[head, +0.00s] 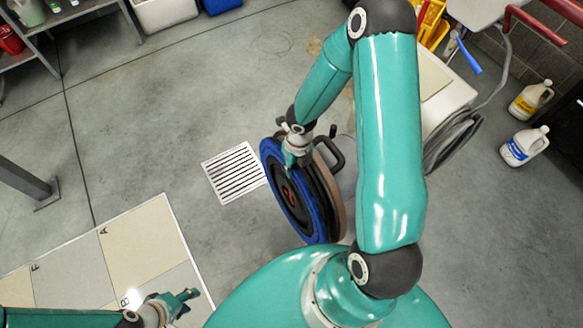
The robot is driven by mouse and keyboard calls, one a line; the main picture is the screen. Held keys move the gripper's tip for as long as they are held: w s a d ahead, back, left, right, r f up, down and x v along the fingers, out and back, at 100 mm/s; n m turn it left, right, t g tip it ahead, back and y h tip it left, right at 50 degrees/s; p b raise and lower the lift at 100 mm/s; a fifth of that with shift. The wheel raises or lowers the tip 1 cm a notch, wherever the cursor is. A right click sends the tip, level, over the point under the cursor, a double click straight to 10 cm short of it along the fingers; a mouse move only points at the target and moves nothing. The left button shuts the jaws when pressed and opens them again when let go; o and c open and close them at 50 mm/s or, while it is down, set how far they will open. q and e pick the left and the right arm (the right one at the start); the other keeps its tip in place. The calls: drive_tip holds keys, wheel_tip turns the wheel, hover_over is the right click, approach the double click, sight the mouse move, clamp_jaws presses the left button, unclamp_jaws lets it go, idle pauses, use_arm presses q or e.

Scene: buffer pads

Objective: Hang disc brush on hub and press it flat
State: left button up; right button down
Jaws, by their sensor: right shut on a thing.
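The disc brush (271,172) is a black disc with a blue rim and a red spot at its middle. It stands on edge, its face turned left. My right gripper (291,160) is at its upper part, shut on it. Right behind the disc is a dark round machine part with a brown edge (337,202) and a black loop handle (333,153). The hub is hidden; I cannot tell whether the disc touches it. My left gripper (187,301) is at the bottom left, away from the disc, its fingers apart and empty.
A slotted floor drain (235,173) lies left of the disc. A board of beige and grey lettered squares (140,240) lies at the lower left. Two jugs (524,146) stand at the right. A shelf (75,18) is at the upper left. The middle floor is clear.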

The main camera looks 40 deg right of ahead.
drive_tip(key=shift+f, duration=0.1)
drive_tip(key=c, duration=1.7)
unclamp_jaws()
drive_tip(key=shift+d+r+p, duration=0.25)
drive_tip(key=shift+r+p, duration=0.5)
drive_tip(key=shift+p, duration=0.1)
drive_tip(key=shift+c, duration=0.5)
drive_tip(key=shift+s+d+r+p, duration=0.1)
drive_tip(key=shift+d+r+p, duration=0.15)
drive_tip(key=shift+r+p, duration=0.85)
drive_tip(key=shift+d+r+p, duration=0.25)
drive_tip(key=shift+r+p, duration=0.65)
drive_tip(key=shift+p, duration=0.4)
drive_tip(key=o, duration=0.9)
drive_tip(key=shift+s, duration=0.1)
